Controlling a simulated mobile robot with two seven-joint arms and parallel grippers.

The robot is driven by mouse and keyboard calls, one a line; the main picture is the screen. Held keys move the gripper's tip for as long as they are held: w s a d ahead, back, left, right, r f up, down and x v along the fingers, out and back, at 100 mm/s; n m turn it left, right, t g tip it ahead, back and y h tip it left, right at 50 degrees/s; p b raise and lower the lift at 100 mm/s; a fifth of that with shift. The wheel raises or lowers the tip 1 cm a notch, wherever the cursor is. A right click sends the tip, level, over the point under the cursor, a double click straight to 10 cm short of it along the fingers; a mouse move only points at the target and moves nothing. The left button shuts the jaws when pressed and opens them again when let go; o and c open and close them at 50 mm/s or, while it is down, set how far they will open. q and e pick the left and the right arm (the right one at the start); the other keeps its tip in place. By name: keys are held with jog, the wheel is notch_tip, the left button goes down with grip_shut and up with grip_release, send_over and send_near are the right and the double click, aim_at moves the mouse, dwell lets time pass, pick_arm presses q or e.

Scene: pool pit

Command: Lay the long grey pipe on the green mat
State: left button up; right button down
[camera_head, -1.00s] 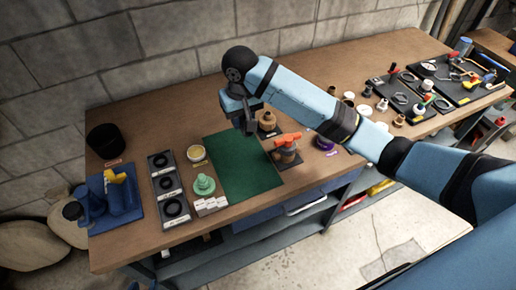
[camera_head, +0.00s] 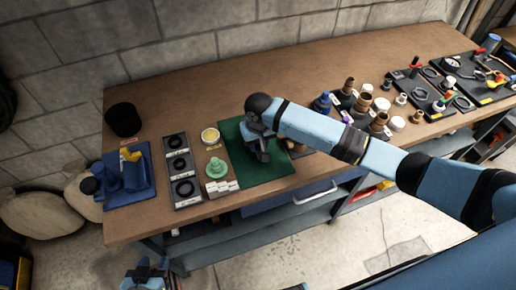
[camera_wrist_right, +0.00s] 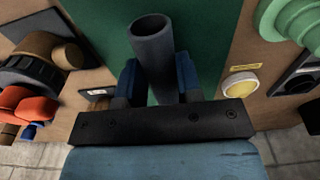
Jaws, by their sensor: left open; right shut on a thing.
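The green mat (camera_head: 240,168) lies on the workbench left of centre in the head view, and it fills the upper middle of the right wrist view (camera_wrist_right: 205,30). My right gripper (camera_head: 262,152) is over the mat. In the right wrist view (camera_wrist_right: 158,82) it is shut on the long grey pipe (camera_wrist_right: 152,45). The pipe's open round end faces the camera, with the mat behind it. I cannot tell whether the pipe touches the mat; the gripper mostly hides it in the head view. My left gripper (camera_head: 147,275) is open at the bottom left, below the bench front.
Several fittings (camera_head: 370,108) crowd further right.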

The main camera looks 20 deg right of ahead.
notch_tip(320, 180, down, 4)
jog(key=shift+r, duration=0.2)
jog(key=c, duration=0.8)
grip_release()
jog(key=r, duration=1.2)
jog(key=shift+s, duration=0.35)
